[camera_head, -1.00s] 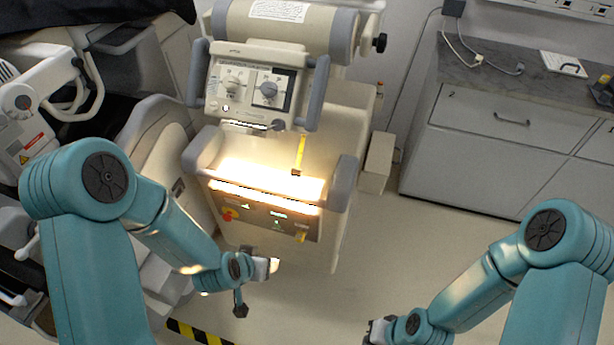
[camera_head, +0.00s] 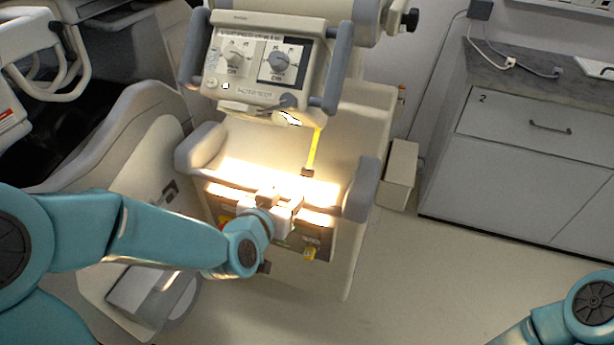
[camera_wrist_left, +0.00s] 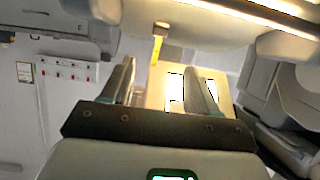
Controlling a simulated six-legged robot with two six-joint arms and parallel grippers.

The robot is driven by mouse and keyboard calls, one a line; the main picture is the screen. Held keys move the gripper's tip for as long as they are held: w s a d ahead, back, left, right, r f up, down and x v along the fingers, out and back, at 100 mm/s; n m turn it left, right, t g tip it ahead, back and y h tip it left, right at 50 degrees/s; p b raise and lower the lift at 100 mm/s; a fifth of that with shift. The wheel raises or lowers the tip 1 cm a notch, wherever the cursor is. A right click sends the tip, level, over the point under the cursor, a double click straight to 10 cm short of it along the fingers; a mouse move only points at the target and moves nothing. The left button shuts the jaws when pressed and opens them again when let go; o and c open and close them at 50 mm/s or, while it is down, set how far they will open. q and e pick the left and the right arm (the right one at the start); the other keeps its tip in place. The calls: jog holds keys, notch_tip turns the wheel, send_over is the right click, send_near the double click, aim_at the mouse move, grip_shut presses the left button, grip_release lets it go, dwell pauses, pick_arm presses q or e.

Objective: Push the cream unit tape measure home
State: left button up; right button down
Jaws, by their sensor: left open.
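The cream unit (camera_head: 350,115) stands in the middle of the head view. Its tape measure (camera_head: 312,150) is a yellow strip hanging from under the control panel, with a dark end piece at the bottom, over the brightly lit ledge. My left gripper (camera_head: 292,207) is in front of the lit ledge, a little below the tape's end, and hides part of the lower panel. In the left wrist view the open, empty fingers (camera_wrist_left: 160,85) point toward the unit, and the yellow tape (camera_wrist_left: 156,48) shows beyond them. My right gripper is out of frame.
The control panel (camera_head: 268,65) with two knobs sits above the tape. Grey handles (camera_head: 361,188) flank the ledge. A grey drawer cabinet (camera_head: 520,150) stands at the right, with clear floor before it. A beige seat-like unit (camera_head: 125,150) is close at the left.

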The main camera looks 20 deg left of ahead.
aim_at(307, 171)
pick_arm(q)
jog(key=x, duration=1.5)
jog(key=shift+f, duration=0.1)
jog(key=shift+s, duration=0.1)
jog(key=shift+c, duration=0.3)
grip_shut()
